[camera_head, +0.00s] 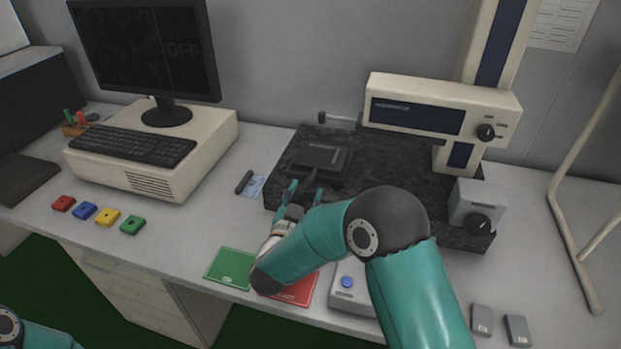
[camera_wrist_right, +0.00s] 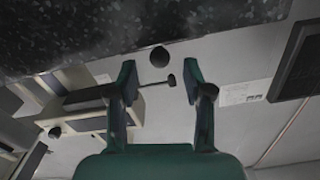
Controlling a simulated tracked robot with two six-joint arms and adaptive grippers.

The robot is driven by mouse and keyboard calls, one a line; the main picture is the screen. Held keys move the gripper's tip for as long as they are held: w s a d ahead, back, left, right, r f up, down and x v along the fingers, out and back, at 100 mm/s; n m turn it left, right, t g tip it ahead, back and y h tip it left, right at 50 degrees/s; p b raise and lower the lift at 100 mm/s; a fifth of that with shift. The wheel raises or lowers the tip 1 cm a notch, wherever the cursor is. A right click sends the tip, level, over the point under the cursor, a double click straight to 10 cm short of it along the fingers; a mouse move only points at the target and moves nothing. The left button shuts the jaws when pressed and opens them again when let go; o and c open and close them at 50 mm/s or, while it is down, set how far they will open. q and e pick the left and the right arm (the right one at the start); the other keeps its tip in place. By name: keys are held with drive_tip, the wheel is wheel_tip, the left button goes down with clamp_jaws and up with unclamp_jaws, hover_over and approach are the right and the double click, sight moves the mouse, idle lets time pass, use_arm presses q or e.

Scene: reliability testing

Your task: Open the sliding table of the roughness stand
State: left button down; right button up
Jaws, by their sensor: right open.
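The roughness stand has a dark speckled stone base (camera_head: 400,192), a pale column and a drive unit with a dark display (camera_head: 440,105). Its sliding table (camera_head: 320,157), a dark square plate, lies on the left part of the base. My right gripper (camera_head: 305,189) is at the front edge of the base, just in front of the table, its fingers apart. In the right wrist view the open fingers (camera_wrist_right: 160,82) have nothing clamped between them. A round black knob (camera_wrist_right: 159,57) shows in the gap, beyond the fingertips. My left gripper is out of view; only part of its arm shows.
A grey control box with a knob (camera_head: 476,208) stands at the base's right. Green (camera_head: 231,267) and red (camera_head: 298,290) mats and a blue-button box (camera_head: 347,283) lie in front. A computer (camera_head: 150,150) and several coloured blocks (camera_head: 107,217) are at left.

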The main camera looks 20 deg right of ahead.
sight(309, 185)
drive_tip(key=x, duration=0.5)
drive_tip(key=shift+s, duration=0.1)
clamp_jaws()
